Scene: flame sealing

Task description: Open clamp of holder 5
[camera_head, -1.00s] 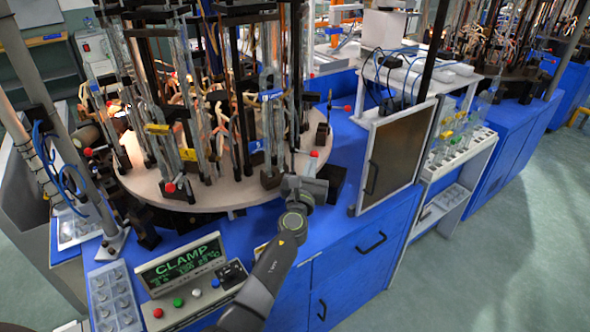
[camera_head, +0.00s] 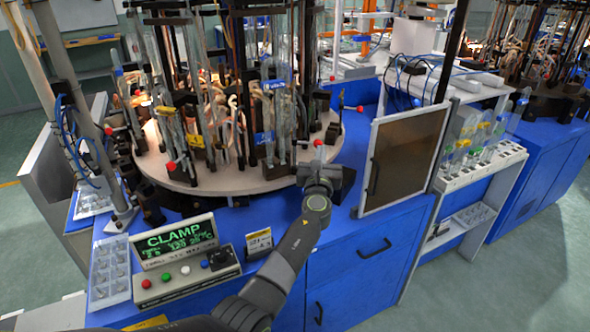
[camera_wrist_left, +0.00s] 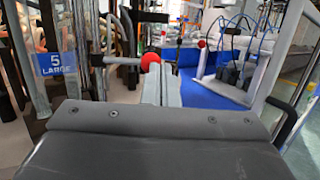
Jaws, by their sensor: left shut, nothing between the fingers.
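Holder 5 bears a blue label reading "5 LARGE" (camera_wrist_left: 55,64), at the left of the left wrist view. In the head view a red knob (camera_head: 318,143) shows at the front right rim of the round table (camera_head: 240,184). My left gripper (camera_head: 319,163) is just below that knob. Its fingers (camera_wrist_left: 161,85) are shut and empty, with their tips beside and partly in front of the knob; I cannot tell whether they touch it. My right gripper is not in view.
Glass tubes and rods on several holders crowd the round table. A framed dark panel (camera_head: 404,152) stands right of my left gripper. A control box (camera_head: 178,240) showing "CLAMP" and a small sign (camera_head: 259,242) sit front left. Blue bench top (camera_head: 345,205) is bare near my wrist.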

